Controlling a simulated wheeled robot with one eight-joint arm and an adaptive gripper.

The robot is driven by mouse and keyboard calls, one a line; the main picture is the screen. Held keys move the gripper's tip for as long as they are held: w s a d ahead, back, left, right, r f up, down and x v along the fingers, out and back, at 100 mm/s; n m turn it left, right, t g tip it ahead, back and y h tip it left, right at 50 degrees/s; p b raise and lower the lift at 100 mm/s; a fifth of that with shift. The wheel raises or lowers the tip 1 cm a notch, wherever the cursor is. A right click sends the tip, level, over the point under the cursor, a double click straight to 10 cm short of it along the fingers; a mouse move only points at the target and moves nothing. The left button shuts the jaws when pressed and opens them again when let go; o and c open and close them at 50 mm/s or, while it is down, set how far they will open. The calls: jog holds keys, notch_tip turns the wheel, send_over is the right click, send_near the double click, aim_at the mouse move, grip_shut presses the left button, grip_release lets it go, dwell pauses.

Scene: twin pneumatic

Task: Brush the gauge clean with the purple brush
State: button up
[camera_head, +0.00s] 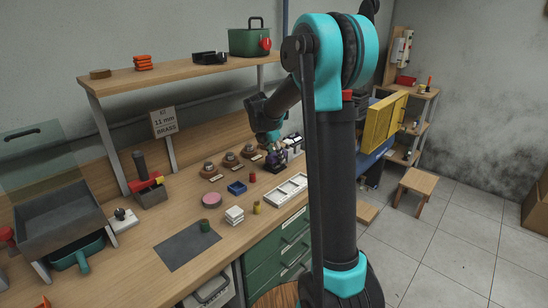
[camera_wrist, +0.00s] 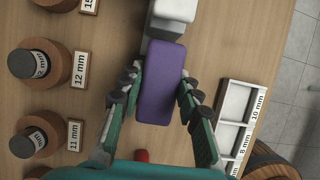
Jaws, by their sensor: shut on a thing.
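The purple brush (camera_wrist: 160,85) shows in the wrist view as a purple block between the fingers of my gripper (camera_wrist: 157,92), which is shut on it. In the head view my gripper (camera_head: 274,155) is low over the bench, and the purple there is small and partly hidden. A pale grey-white piece (camera_wrist: 172,12) lies at the far end of the purple block, at the top of the wrist view. I cannot tell whether it touches the brush or what it is. I cannot pick out the gauge with certainty.
Dark round pieces on wooden bases, marked 12 mm (camera_wrist: 38,62) and 11 mm (camera_wrist: 34,140), stand left of the gripper. A white tray (camera_wrist: 222,130) with labelled compartments lies to the right. A blue bin (camera_head: 237,188) and pink disc (camera_head: 211,199) sit nearby on the bench.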

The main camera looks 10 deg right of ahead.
aim_at(268, 157)
jog(key=shift+w+d, duration=0.85)
jog(key=shift+d, duration=0.25)
grip_shut()
jog(key=shift+s+a, duration=0.1)
jog(key=shift+a, duration=0.05)
jog(key=shift+s+a+f, duration=0.1)
jog(key=shift+s+a, duration=0.55)
jog(key=shift+a, duration=0.25)
jog(key=shift+s+a, duration=0.6)
jog(key=shift+a, duration=0.25)
jog(key=shift+s+a+f, duration=0.1)
jog(key=shift+s+a, duration=0.55)
jog(key=shift+a, duration=0.25)
jog(key=shift+w+r, duration=0.1)
jog(key=shift+w, duration=0.1)
jog(key=shift+w+d, duration=0.6)
jog(key=shift+d, duration=0.3)
jog(key=shift+w+d, duration=0.65)
jog(key=shift+d, duration=0.2)
jog(key=shift+w+d, duration=0.6)
jog(key=shift+d, duration=0.3)
